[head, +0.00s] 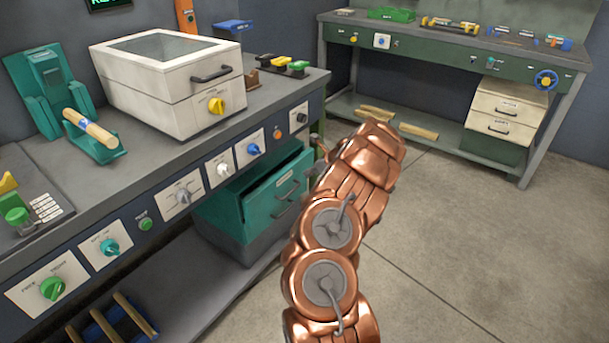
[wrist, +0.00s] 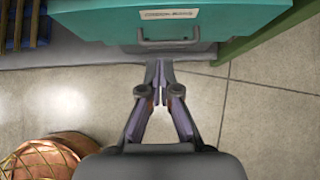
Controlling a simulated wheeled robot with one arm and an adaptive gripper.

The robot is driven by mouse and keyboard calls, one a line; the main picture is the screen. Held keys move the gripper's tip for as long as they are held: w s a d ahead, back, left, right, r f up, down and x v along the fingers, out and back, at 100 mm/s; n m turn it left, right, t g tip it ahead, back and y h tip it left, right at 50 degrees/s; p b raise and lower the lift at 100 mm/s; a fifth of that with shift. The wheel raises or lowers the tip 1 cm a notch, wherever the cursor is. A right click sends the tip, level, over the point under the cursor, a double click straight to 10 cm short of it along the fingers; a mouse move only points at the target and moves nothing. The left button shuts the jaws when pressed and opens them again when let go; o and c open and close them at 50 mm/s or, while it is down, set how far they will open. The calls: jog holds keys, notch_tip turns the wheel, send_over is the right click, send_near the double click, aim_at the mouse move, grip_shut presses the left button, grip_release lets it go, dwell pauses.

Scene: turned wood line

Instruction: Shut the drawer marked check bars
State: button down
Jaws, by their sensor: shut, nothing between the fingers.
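The teal drawer (head: 277,196) under the left bench stands pulled out, with its dark inside showing at the top. In the wrist view the teal drawer front (wrist: 215,20) fills the top, with a pale label whose lettering is too blurred to read surely. A grey bar handle (wrist: 168,43) is below the label. My gripper (wrist: 158,72) is shut and empty, its fingertips pointing at the drawer front just below the handle in the picture. I cannot tell whether they touch it.
The left bench (head: 150,180) overhangs the drawer and carries a white lidded box (head: 165,85). A low shelf (head: 200,290) runs beneath it. A green bench leg (wrist: 265,30) stands right of the drawer. Another bench (head: 440,45) is at the back. The floor (head: 470,230) on the right is clear.

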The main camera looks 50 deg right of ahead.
jog(key=s+a+f+t, duration=0.2)
jog(key=s+a+t, duration=0.15)
jog(key=a, duration=0.45)
jog(key=b, duration=0.3)
send_near(262, 185)
jog(key=shift+g, duration=0.35)
jog(key=w+f, duration=0.2)
jog(key=f, duration=0.1)
jog(key=w+f, duration=0.1)
jog(key=shift+d+f, duration=0.2)
jog(key=shift+f, duration=0.15)
jog(key=shift+w+a+r, duration=0.1)
jog(key=shift+w, duration=0.45)
jog(key=shift+w, duration=0.1)
jog(key=w, duration=0.3)
jog(key=shift+a, duration=0.2)
jog(key=shift+w, duration=0.4)
jog(key=shift+w+a+r, duration=0.15)
jog(key=shift+a, duration=0.05)
